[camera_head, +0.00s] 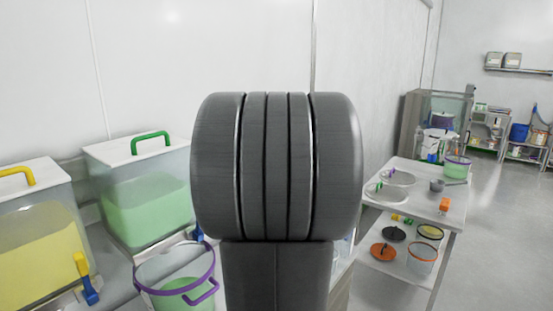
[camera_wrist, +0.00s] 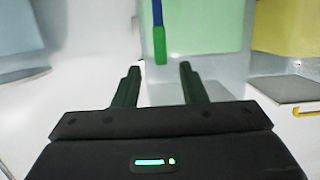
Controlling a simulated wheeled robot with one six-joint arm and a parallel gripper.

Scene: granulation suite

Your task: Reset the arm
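My gripper (camera_wrist: 158,72) shows in the wrist view with its two dark fingers spread apart and nothing between them. Beyond the fingertips is a clear bin of green material (camera_wrist: 205,25), with a blue and green handle (camera_wrist: 159,40) in front of it. In the head view my dark grey arm fills the middle and hides what lies behind it. My gripper cannot be seen in the head view.
The green bin (camera_head: 146,205) and a yellow bin (camera_head: 35,240) stand at the left. A purple-rimmed bucket (camera_head: 178,272) stands close to my arm. A white two-level table (camera_head: 415,200) holds lids and containers at the right. Open floor (camera_head: 500,240) lies beyond it.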

